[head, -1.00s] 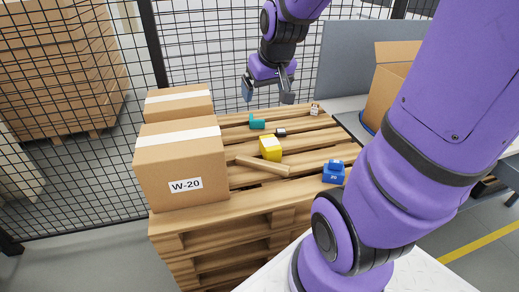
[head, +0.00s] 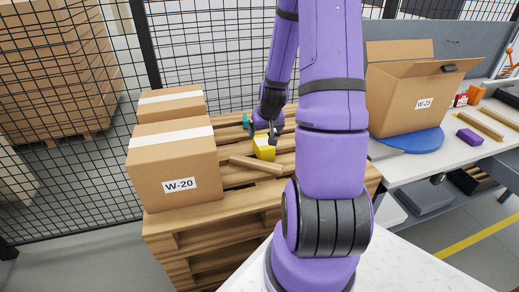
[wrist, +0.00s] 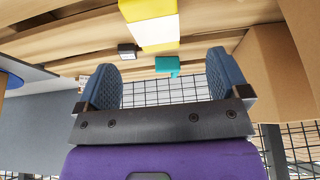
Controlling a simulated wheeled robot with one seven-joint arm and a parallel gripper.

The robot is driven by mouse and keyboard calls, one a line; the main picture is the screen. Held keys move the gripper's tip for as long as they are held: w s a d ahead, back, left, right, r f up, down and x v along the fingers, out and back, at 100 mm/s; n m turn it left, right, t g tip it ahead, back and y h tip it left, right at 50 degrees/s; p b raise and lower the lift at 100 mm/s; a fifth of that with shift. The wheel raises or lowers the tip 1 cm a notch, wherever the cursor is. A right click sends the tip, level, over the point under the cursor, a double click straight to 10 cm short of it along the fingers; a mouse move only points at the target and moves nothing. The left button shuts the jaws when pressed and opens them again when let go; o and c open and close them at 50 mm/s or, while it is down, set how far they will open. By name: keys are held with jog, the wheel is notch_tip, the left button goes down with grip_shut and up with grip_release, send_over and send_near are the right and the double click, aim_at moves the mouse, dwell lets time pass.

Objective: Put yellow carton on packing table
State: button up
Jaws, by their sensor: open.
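The yellow carton (head: 264,149) sits on the wooden pallet (head: 240,207), among the slats to the right of the W-20 box. It also shows at the top of the wrist view (wrist: 150,22). My gripper (head: 266,133) is just above and behind the carton in the head view. In the wrist view my gripper (wrist: 165,75) has its two blue-grey fingers wide apart with nothing between them, and the carton lies beyond the fingertips. The packing table (head: 410,170) is the white surface at the right.
The W-20 box (head: 172,160) and another carton (head: 171,105) stand left on the pallet. A wooden strip (head: 256,164) lies before the yellow carton. A teal piece (wrist: 167,65) and dark block (wrist: 127,50) lie nearby. The open W-25 box (head: 405,100) stands on the table's blue disc.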

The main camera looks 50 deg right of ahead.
aim_at(264, 142)
jog(key=x, duration=0.5)
jog(key=shift+f, duration=0.1)
jog(key=shift+d+x, duration=0.1)
jog(key=shift+x, duration=1.25)
jog(key=shift+d+x, duration=0.15)
jog(key=shift+x, duration=1.15)
jog(key=shift+s+f, duration=0.2)
jog(key=shift+f, duration=0.05)
jog(key=c, duration=1.1)
